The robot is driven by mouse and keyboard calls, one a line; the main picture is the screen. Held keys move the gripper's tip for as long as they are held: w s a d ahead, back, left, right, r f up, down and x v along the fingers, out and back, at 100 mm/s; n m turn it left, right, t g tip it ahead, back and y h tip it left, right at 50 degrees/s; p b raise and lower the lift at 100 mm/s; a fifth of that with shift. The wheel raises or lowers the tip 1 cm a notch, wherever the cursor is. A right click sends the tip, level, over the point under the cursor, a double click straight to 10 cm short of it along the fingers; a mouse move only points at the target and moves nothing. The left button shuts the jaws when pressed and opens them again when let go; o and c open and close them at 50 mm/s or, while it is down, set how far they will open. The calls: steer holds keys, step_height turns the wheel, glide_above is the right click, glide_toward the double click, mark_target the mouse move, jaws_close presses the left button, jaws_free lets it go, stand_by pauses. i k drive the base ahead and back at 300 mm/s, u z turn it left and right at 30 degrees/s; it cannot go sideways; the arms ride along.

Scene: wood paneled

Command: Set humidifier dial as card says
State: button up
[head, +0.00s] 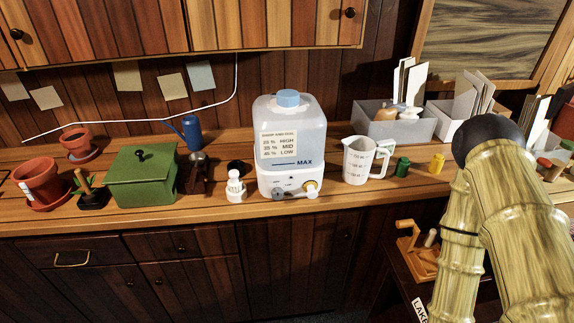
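The humidifier (314,135) stands on the wooden counter, with a translucent white tank, a blue cap (288,98) and a "MAX" line. A card (279,146) on its front has a small blurred heading above rows that seem to read 25 % HIGH, 35 % MID and 45 % LOW; the digits are uncertain. My arm rises at the right; my gripper is not visible.
A measuring jug (358,160) stands close right of the humidifier, with green (402,167) and yellow (437,164) small pots beyond. A white bottle (235,187) and green box (142,178) are left. Cabinets (200,25) overhang the counter. The humidifier's front is unobstructed.

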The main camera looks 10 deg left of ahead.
mark_target(277, 193)
steer(key=u, duration=0.45)
steer(key=k, duration=1.15)
steer(key=u, duration=1.05)
steer(key=i, duration=1.05)
steer(key=z, duration=0.9)
